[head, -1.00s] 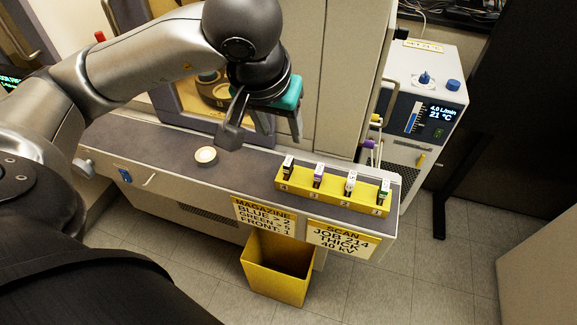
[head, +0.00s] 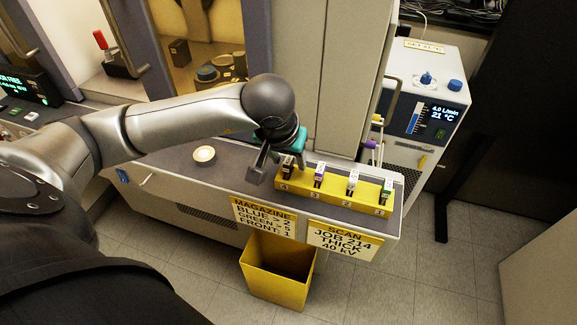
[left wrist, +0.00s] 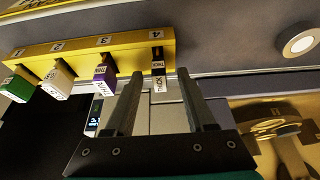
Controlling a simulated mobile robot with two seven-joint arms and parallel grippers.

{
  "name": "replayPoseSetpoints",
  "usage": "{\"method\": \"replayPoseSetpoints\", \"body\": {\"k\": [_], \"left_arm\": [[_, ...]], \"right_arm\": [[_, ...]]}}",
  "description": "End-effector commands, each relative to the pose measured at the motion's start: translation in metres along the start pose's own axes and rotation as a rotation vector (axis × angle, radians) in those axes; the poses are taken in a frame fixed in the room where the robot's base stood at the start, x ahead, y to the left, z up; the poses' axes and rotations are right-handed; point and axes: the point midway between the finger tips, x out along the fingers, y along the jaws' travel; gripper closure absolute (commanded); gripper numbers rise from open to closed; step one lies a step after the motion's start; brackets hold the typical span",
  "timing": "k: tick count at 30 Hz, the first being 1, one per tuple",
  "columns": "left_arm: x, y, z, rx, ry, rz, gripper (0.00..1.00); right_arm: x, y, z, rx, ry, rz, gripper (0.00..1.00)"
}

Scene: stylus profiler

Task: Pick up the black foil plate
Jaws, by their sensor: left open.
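The black foil plate (head: 288,167) stands in slot 4, at the left end of the yellow magazine (head: 333,202) in the head view. In the left wrist view the black foil plate (left wrist: 158,62) has a white label reading THICK. My left gripper (head: 279,172) is open and empty, just above and around the slot 4 end. In the left wrist view the open fingers (left wrist: 160,76) point at the plate, which appears between the fingertips. I cannot tell whether they touch it. My right gripper is not in view.
Purple (head: 319,174), white (head: 352,182) and green (head: 385,191) labelled plates stand in the other slots. A small round cream-coloured dish (head: 204,155) lies on the grey bench (head: 165,160). A yellow bin (head: 278,272) stands below. A cabinet panel (head: 340,80) rises behind.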

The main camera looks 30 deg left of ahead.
Motion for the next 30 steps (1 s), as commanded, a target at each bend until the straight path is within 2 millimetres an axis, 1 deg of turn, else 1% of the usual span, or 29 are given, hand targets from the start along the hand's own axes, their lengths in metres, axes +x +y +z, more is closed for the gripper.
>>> {"method": "replayPoseSetpoints", "body": {"k": [2,8,23,30], "left_arm": [[0.0045,0.0004,0.0006,0.000,-0.001,0.001,0.45],[0.0044,0.0003,0.0002,0.001,0.000,0.001,0.45],[0.0040,0.0001,0.0000,0.000,0.000,0.000,1.00],[0.0040,0.0001,-0.0001,0.000,0.000,0.000,1.00]], "right_arm": [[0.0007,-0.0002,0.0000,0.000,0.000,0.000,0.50],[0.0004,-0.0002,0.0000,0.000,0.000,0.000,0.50],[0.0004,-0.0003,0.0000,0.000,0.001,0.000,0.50],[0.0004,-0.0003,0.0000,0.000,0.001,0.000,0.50]]}}
